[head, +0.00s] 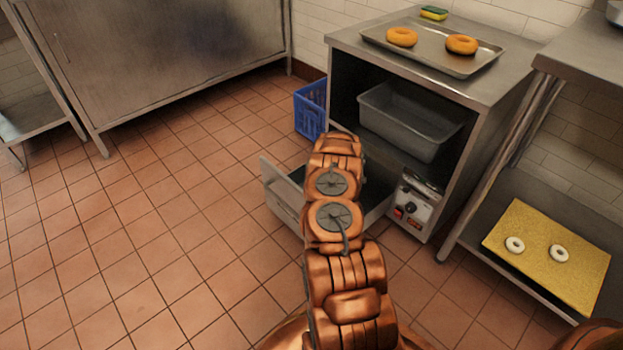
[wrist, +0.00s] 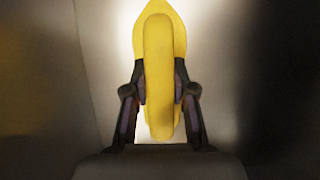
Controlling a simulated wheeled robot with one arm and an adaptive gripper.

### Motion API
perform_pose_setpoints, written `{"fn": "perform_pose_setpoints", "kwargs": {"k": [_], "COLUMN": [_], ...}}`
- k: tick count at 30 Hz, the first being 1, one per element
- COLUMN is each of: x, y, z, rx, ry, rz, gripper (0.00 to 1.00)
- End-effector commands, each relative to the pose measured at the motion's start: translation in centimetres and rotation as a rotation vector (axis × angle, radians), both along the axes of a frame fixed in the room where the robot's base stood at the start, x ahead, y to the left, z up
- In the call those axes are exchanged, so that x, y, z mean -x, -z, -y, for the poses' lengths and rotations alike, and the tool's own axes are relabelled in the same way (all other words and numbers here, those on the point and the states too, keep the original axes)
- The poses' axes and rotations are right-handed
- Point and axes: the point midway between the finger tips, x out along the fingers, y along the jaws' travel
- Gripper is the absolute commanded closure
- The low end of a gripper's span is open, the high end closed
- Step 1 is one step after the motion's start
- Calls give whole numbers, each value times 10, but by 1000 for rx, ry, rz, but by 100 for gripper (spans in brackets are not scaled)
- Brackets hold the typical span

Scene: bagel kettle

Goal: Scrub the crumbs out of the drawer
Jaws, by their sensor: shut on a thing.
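The drawer (head: 281,204) is pulled out low at the front of the metal cabinet. My arm covers the middle of it in the head view. My gripper (wrist: 160,97) is shut on a yellow tool (wrist: 159,60), with one finger on each side of it. The tool has a rounded yellow bar in front of a wider yellow part with a pointed top; any bristles are hidden. Behind it in the wrist view are blurred pale and grey surfaces, too close to place surely. In the head view my gripper is hidden behind my arm. I can make out no crumbs.
The cabinet (head: 490,88) carries a tray (head: 455,67) with two bagels and a yellow-green sponge (head: 433,13). A grey tub (head: 408,125) sits on its shelf. A control box (head: 414,207) stands right of the drawer, a blue crate (head: 309,110) behind it. Floor at left is clear.

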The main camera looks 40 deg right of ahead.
Motion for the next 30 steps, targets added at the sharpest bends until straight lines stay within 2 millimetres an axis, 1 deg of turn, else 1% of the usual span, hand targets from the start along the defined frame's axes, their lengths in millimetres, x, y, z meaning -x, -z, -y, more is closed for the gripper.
{"fn": "perform_pose_setpoints", "kwargs": {"k": [2,4,6,8,21,25,30], "x": [-1,-2,-2,-2,-4,-4,-4], "y": [-3,-12,-29,-32,-71,-80,-82], "z": [0,-1,-1,-2,-5,-5,-5], "rx": [0,0,1,1,0,1,0], "ry": [-1,-1,-3,-4,-9,-9,-9], "rz": [-1,0,1,0,-1,-1,-1], "gripper": [100,100,100,100,100,100,100]}}
